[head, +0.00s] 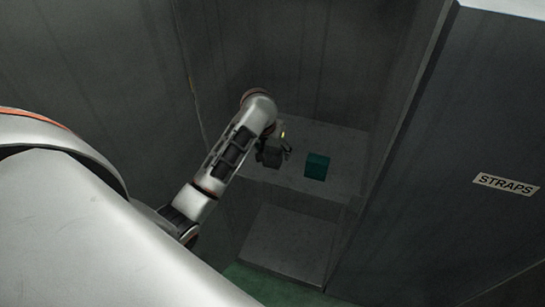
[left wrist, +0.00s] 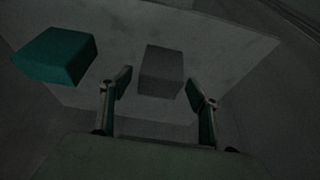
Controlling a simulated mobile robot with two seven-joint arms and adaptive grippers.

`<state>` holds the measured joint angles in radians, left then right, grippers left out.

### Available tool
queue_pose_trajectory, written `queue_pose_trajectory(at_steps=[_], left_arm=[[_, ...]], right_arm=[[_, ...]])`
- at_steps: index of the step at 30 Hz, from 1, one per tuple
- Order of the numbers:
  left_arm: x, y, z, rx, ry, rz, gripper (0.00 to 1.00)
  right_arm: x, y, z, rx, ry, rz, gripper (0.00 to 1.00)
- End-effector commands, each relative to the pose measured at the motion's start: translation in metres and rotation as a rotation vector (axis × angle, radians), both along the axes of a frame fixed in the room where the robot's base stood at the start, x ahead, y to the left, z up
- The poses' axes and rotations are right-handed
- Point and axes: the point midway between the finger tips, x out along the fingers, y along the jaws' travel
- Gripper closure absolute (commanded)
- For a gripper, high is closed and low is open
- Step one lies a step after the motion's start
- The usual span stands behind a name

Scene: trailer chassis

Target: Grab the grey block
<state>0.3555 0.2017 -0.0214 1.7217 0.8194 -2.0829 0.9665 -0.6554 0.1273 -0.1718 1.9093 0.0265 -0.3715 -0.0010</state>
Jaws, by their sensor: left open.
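The grey block (left wrist: 161,70) lies on a pale grey shelf (left wrist: 215,45) in the left wrist view. My left gripper (left wrist: 157,84) is open, with one finger to each side of the block's near end in that view. Whether the fingers are level with the block or still above it I cannot tell. In the head view my left gripper (head: 283,150) hangs over the shelf (head: 340,180), and I cannot make out the grey block clearly there. My right gripper is not in view.
A teal block (head: 316,166) sits on the same shelf, to the right of my left gripper in the head view; it also shows in the left wrist view (left wrist: 55,55). Dark walls enclose the shelf. A lower ledge (head: 290,242) lies below. A panel labelled STRAPS (head: 505,184) stands at right.

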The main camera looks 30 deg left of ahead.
Motion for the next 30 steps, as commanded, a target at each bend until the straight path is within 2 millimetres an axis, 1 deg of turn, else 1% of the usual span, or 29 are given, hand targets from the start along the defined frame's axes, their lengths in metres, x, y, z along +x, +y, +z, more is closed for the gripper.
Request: queue_pose_trajectory(at_steps=[3,9,11,12,14,15,26,30], left_arm=[[0.0019,0.0005,-0.0049,0.0,0.0,0.001,0.39],[0.002,0.0005,-0.0051,0.0,0.0,0.0,0.39],[0.0018,0.0004,-0.0051,0.0,0.0,0.0,0.54],[0.0018,0.0004,-0.0051,0.0,0.0,0.0,0.65],[0.0018,0.0004,-0.005,0.0,0.0,0.0,0.8],[0.0018,0.0004,-0.0051,0.0,0.0,0.0,0.84],[0.003,0.0009,-0.0035,0.0,-0.001,0.0,0.84],[0.0069,0.003,0.0007,0.0,-0.002,0.0,0.84]], right_arm=[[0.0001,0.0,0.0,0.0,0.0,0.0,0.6],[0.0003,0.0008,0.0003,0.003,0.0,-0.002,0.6],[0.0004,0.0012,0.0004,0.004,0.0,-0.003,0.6],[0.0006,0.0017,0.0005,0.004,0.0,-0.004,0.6],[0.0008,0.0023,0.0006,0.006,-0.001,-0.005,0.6],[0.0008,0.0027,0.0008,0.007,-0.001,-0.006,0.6],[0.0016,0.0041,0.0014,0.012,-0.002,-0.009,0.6],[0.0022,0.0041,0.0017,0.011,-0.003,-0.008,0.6]])
